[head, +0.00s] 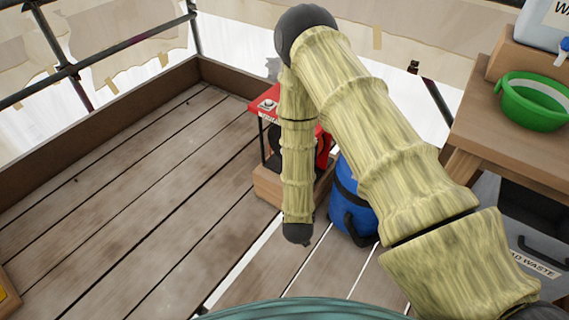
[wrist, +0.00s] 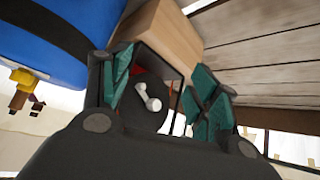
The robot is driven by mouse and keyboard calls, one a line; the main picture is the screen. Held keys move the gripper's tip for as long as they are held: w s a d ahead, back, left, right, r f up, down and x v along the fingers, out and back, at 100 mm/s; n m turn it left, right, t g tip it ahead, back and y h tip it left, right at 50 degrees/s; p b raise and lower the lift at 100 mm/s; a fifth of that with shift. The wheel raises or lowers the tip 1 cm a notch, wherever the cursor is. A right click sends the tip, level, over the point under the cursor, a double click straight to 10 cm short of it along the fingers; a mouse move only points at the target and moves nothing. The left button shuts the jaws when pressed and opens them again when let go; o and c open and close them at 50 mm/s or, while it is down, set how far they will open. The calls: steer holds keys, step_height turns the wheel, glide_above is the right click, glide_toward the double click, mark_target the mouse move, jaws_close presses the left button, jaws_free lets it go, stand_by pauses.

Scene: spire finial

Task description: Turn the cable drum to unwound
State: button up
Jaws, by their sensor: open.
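The cable drum (head: 267,104) has a red frame and stands on a wooden block, largely hidden behind my arm in the head view. In the wrist view, a dark round part of the drum (wrist: 135,112) shows between my fingers. My gripper (wrist: 164,90) is open, with green-padded fingers on either side of the handle. I cannot tell whether they touch it. My gripper cannot be made out in the head view.
A blue bag (head: 356,205) stands right of the drum, close to my arm. The wooden block (head: 266,187) is under the drum. A wooden bench (head: 462,125) with a green bowl (head: 533,105) and a grey waste bin (head: 530,235) are at right.

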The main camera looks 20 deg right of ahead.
steer(key=w+a+f+m+t+h+b, duration=0.2)
steer(key=w+m+h+b, duration=0.35)
steer(key=w+b, duration=0.8)
steer(key=w+a+f+m+t+h+b, duration=0.15)
steer(key=w+m+h+b, duration=0.4)
steer(key=w+b, duration=0.8)
steer(key=shift+n, duration=0.4)
steer(key=shift+s+b+x, duration=0.25)
steer(key=shift+b+x, duration=2.55)
steer(key=shift+x, duration=2.55)
steer(key=shift+d, duration=0.2)
jaws_close()
steer(key=shift+m+p, duration=0.4)
steer(key=shift+p, duration=0.15)
